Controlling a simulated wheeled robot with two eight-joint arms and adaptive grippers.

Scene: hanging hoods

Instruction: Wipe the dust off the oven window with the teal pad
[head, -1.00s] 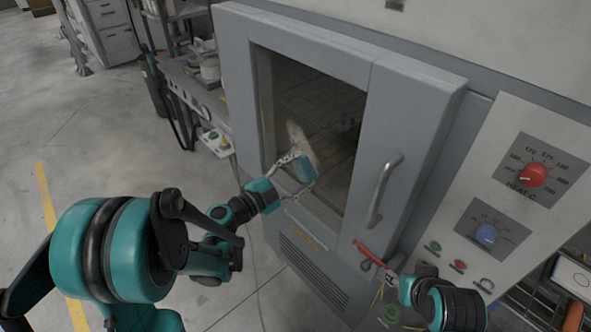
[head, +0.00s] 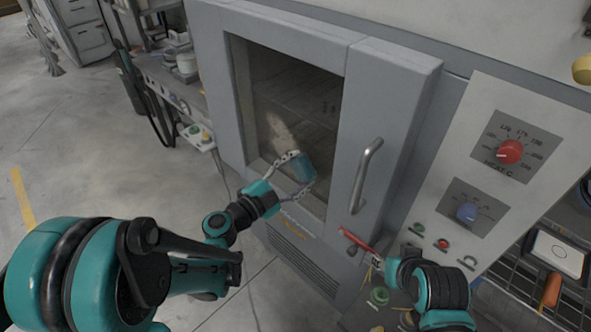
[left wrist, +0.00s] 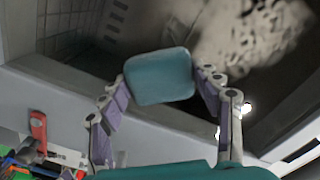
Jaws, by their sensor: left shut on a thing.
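The oven window (head: 290,88) is dark glass set in a grey door. A pale dust patch (head: 282,135) lies on its lower left part; it also shows at upper right in the left wrist view (left wrist: 255,40). My left gripper (head: 305,167) is shut on the teal pad (head: 315,165), at the window's lower right. In the left wrist view the teal pad (left wrist: 160,76) sits between the two fingers, below and left of the dust. I cannot tell whether it touches the glass. My right gripper (head: 378,262) is at lower right, its fingers unclear.
The door handle (head: 366,175) stands out right of the window. A red bar (head: 357,241) is beside my right gripper; whether it is held is unclear. A control panel (head: 500,185) with knobs is at right, a cluttered bench (head: 180,85) at left.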

